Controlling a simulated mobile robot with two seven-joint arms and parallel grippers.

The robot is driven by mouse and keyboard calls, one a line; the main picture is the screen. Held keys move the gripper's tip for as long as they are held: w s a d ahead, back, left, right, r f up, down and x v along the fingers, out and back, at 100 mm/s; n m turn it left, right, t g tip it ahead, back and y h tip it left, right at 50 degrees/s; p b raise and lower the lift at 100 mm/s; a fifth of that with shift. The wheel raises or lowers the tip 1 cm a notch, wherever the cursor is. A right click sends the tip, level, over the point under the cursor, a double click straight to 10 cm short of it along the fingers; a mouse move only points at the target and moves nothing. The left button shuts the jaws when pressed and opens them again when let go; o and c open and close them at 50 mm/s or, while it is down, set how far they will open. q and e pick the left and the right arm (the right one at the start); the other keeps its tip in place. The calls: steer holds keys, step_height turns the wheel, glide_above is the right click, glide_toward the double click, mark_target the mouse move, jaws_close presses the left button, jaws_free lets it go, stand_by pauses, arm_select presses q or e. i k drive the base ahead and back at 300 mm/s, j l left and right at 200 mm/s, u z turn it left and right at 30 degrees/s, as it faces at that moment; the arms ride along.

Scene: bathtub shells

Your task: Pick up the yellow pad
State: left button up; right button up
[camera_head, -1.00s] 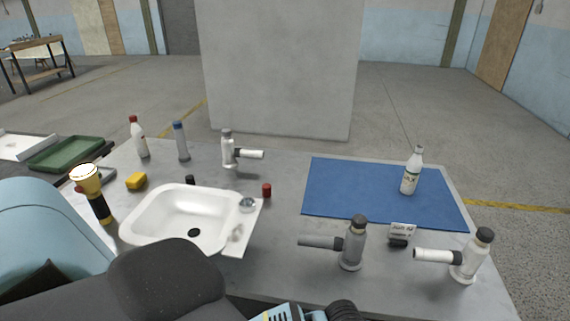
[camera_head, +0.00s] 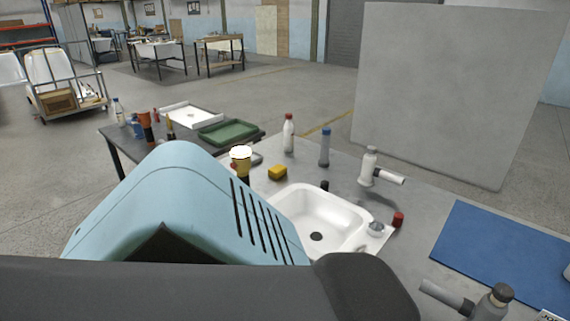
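My light-blue and dark arm parts fill the lower left and hide the near table edge. Neither gripper's fingers show in this view.
A red-capped white bottle (camera_head: 288,133) and a blue-capped grey bottle (camera_head: 324,148) stand behind the pad. A white sprayer (camera_head: 371,170) stands right of them. A green tray (camera_head: 228,132) lies on another table at left. A blue mat (camera_head: 509,254) lies at right.

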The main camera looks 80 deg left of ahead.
mark_target(279, 170)
steer(key=i+j, duration=0.3)
steer(key=i+u, duration=0.1)
steer(key=u, duration=2.55)
steer(key=i+j+z, duration=0.1)
steer(key=j+z, duration=0.15)
steer(key=z, duration=0.2)
steer(key=j+z, duration=0.2)
steer(key=z, duration=0.2)
steer(key=j+z, duration=0.25)
steer(key=j, duration=0.7)
steer(key=j+z, duration=0.3)
steer(key=j, duration=0.6)
